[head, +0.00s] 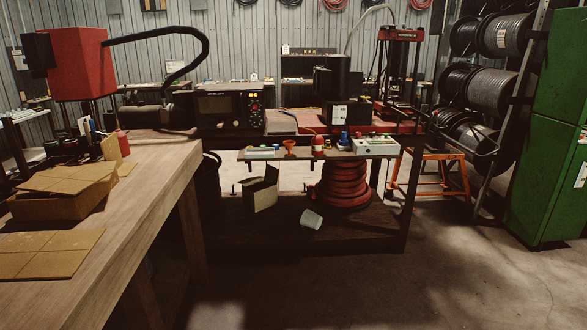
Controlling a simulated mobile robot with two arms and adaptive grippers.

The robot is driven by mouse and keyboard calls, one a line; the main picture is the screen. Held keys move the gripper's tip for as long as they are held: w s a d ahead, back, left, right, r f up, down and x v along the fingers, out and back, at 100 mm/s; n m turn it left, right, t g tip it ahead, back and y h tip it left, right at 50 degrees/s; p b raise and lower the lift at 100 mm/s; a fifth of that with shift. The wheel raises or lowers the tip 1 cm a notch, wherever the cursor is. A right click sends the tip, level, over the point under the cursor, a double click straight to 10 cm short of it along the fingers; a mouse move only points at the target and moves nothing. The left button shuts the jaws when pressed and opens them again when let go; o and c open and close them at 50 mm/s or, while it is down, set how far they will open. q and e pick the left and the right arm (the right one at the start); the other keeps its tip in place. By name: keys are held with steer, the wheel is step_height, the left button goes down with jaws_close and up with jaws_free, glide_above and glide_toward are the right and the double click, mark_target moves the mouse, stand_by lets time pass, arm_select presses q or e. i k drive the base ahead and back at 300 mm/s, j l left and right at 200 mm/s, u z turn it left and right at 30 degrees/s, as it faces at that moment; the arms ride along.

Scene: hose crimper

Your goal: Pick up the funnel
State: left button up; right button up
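A small orange funnel (290,147) stands on the narrow front shelf (262,157) of the dark workbench, near the middle of the head view. It looks upright, with its wide mouth up, though it is small in the picture. Neither of my grippers is in view.
Beside the funnel are a blue-and-white item (262,149), a red-and-white bottle (318,144) and a control box (375,145). A wooden table (150,190) with cardboard boxes fills the left. The floor in front is open.

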mark_target(289, 148)
steer(key=i+j+z, duration=0.25)
steer(key=i, duration=0.4)
steer(key=i+j+z, duration=0.3)
steer(key=i, duration=0.35)
steer(key=i+j+z, duration=0.25)
steer(key=i+j, duration=0.3)
steer(key=i+j+z, duration=0.1)
steer(key=i+j, duration=0.15)
steer(key=j, duration=0.25)
steer(key=z, duration=0.05)
